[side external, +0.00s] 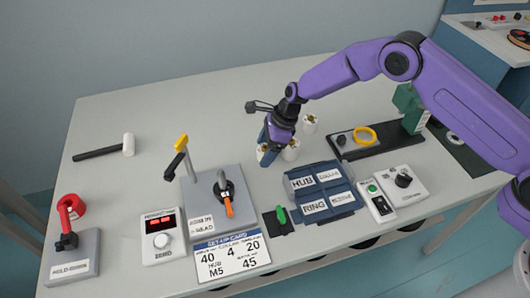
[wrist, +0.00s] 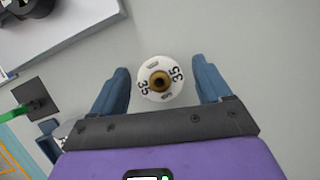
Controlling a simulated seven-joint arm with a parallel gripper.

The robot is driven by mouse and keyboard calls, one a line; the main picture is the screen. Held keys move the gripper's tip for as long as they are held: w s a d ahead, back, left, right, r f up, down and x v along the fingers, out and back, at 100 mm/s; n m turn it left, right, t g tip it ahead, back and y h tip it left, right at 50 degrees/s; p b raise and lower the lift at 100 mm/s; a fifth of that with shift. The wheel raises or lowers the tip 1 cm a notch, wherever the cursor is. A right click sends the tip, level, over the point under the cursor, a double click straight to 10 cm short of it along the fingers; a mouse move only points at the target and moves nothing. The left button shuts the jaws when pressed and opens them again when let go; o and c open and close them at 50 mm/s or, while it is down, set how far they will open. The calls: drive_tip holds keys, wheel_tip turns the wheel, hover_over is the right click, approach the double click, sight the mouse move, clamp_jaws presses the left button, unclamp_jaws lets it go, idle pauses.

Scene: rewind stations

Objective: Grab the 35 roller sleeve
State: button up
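The 35 roller sleeve (wrist: 160,95) is a white round piece with a brass-coloured centre and "35" printed on its top face. In the wrist view it sits between the two blue fingers of my gripper (wrist: 161,76), with a gap on each side.
A black tray (side external: 375,141) with a yellow ring stands to the right. A lever stand (side external: 215,205) and setup card (side external: 232,257) are front left.

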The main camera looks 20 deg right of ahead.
drive_tip(key=c, duration=1)
drive_tip(key=shift+o, duration=0.2)
drive_tip(key=shift+r, duration=0.1)
